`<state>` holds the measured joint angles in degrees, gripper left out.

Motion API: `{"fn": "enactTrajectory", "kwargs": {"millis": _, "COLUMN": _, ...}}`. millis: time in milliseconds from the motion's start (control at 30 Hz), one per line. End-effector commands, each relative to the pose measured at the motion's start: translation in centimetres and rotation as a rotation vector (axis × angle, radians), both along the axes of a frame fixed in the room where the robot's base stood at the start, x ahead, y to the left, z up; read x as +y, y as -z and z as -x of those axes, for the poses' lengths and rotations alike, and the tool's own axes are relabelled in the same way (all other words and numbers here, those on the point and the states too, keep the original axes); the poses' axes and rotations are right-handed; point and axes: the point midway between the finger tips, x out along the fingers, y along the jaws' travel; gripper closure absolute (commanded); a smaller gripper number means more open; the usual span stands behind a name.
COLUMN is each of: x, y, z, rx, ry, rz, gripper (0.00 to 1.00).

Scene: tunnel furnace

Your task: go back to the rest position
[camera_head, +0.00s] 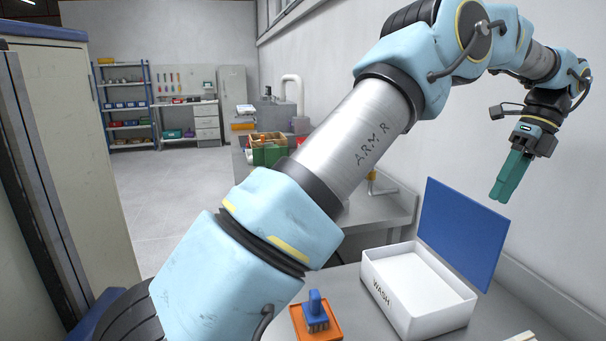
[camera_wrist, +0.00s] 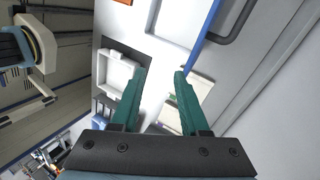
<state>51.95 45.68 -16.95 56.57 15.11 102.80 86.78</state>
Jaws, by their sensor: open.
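My gripper (camera_head: 507,178) is raised at the right of the head view, above and behind the open wash box, with its teal fingers pointing down. In the wrist view its two teal fingers (camera_wrist: 158,80) stand apart with nothing between them. My arm crosses the head view from lower left to upper right and hides part of the bench. The white box marked WASH (camera_head: 385,297) stands on the grey bench with its blue lid (camera_head: 462,232) up. The box looks empty.
An orange tray (camera_head: 334,333) with a blue brush (camera_head: 316,311) lies left of the box. A green crate (camera_head: 268,155) stands farther back. A tall cabinet (camera_head: 75,130) stands at the left, and a wall runs close behind my gripper. The floor (camera_head: 165,195) beyond is clear.

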Motion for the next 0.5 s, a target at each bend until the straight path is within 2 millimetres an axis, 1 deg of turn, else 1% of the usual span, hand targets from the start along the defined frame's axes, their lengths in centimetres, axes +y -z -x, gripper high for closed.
{"fn": "enactTrajectory", "kwargs": {"millis": 33, "x": 0.8, "y": 0.2, "z": -0.8, "rx": -0.016, "ry": -0.041, "rz": 0.003, "gripper": 0.55}}
{"fn": "enactTrajectory", "kwargs": {"millis": 167, "x": 3.1, "y": 1.0, "z": -2.5, "rx": -0.066, "ry": -0.173, "rz": 0.022, "gripper": 0.55}}
{"fn": "enactTrajectory", "kwargs": {"millis": 267, "x": 5.6, "y": 1.8, "z": -4.1, "rx": -0.113, "ry": -0.303, "rz": 0.036, "gripper": 0.55}}
{"fn": "enactTrajectory", "kwargs": {"millis": 367, "x": 9.0, "y": 2.8, "z": -5.8, "rx": -0.169, "ry": -0.479, "rz": 0.055, "gripper": 0.55}}
{"fn": "enactTrajectory", "kwargs": {"millis": 467, "x": 14.0, "y": 4.3, "z": -7.6, "rx": -0.239, "ry": -0.721, "rz": 0.077, "gripper": 0.55}}
{"fn": "enactTrajectory", "kwargs": {"millis": 500, "x": 16.3, "y": 5.0, "z": -8.1, "rx": -0.27, "ry": -0.834, "rz": 0.087, "gripper": 0.55}}
